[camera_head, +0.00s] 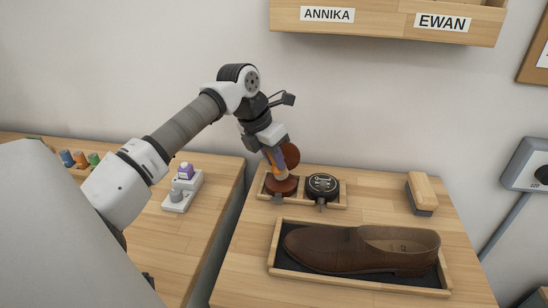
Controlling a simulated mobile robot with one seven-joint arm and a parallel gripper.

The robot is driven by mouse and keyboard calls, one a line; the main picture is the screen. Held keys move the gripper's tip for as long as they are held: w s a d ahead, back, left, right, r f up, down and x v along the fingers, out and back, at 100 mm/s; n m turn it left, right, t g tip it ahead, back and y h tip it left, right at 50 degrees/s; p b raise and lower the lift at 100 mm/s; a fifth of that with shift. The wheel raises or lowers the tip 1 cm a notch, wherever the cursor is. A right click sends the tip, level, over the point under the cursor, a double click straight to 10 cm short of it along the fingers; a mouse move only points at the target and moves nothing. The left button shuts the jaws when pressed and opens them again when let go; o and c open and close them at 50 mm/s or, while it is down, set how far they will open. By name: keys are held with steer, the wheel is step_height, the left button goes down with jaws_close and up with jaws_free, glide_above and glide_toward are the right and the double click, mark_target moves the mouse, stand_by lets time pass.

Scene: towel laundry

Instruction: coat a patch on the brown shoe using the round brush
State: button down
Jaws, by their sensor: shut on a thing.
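The brown shoe (350,246) lies on its side-on length in a dark-lined wooden tray (276,245), toe to the left and opening to the right. My gripper (279,173) points down at the left end of a small wooden holder (335,206), behind the shoe tray. It is shut on the round brush (282,186), whose rounded brown parts show beside and below the fingers. The fingers partly hide the brush, and I cannot tell whether it still rests in the holder. A round black tin (322,185) with a pale mark sits in the holder, right of the brush.
A wood-backed brush block (422,193) stands at the table's back right. A wooden shelf labelled ANNIKA and EWAN (385,22) hangs above.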

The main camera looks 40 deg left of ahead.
steer(key=shift+f+b, duration=0.65)
steer(key=shift+f, duration=0.1)
stand_by(1.6)
steer(key=shift+r, duration=0.1)
steer(key=shift+r+p, duration=2.2)
steer(key=shift+r, duration=1.3)
steer(key=shift+s+f, duration=0.15)
